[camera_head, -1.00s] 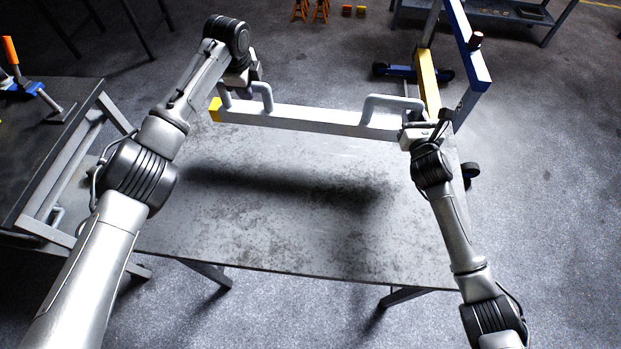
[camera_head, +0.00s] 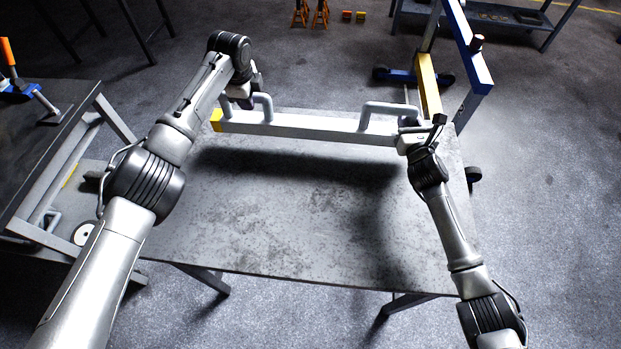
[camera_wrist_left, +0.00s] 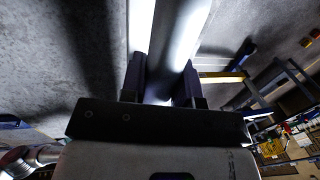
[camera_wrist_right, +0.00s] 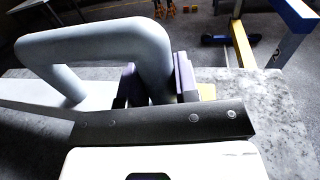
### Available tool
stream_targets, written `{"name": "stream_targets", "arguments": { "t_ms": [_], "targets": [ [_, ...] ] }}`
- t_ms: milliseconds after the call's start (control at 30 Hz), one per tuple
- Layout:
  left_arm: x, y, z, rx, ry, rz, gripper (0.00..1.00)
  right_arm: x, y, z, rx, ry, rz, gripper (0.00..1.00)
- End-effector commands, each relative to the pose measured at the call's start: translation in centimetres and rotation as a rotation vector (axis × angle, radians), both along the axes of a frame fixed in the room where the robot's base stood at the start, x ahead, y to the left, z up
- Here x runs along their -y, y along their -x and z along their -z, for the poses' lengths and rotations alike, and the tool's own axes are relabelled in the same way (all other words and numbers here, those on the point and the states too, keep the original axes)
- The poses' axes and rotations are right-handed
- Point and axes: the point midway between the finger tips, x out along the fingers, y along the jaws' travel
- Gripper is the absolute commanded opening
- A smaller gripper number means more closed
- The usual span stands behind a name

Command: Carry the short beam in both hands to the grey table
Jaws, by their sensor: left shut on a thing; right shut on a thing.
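The short beam (camera_head: 310,127) is a pale grey bar with a yellow left end and two upright loop handles. It is held level above the far part of the grey table (camera_head: 290,225), with its shadow on the tabletop. My left gripper (camera_head: 243,98) is shut on the left handle (camera_head: 266,105); in the left wrist view the fingers (camera_wrist_left: 165,80) flank a grey bar. My right gripper (camera_head: 409,130) is shut on the right handle (camera_head: 385,106); the right wrist view shows the fingers (camera_wrist_right: 155,85) around the handle's near leg. The beam's right end is partly hidden by my right gripper.
A blue and yellow lifting frame (camera_head: 468,60) stands just beyond the table's far right corner. A dark bench (camera_head: 50,130) with a blue and orange tool is close at left. Another bench (camera_head: 480,14) and orange stands (camera_head: 310,12) are farther back. The near tabletop is clear.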

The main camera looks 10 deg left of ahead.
Motion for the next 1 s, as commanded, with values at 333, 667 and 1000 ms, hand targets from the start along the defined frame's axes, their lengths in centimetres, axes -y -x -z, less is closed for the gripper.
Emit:
{"name": "stream_targets", "arguments": {
  "t_ms": [333, 667, 1000],
  "targets": [
    [0.1, -0.1, -0.2, 0.004, 0.002, 0.002, 0.00, -0.1, 0.0, -0.2, 0.006, -0.002, -0.002, 0.00],
    [0.1, 0.0, 1.0, 0.003, 0.003, 0.003, 0.00, -0.1, 0.0, 0.9, 0.005, -0.002, -0.002, 0.00],
    [0.1, -0.1, 2.5, 0.003, 0.002, 0.002, 0.00, -0.1, -0.1, 2.4, 0.005, -0.004, -0.002, 0.00]
  ]
}}
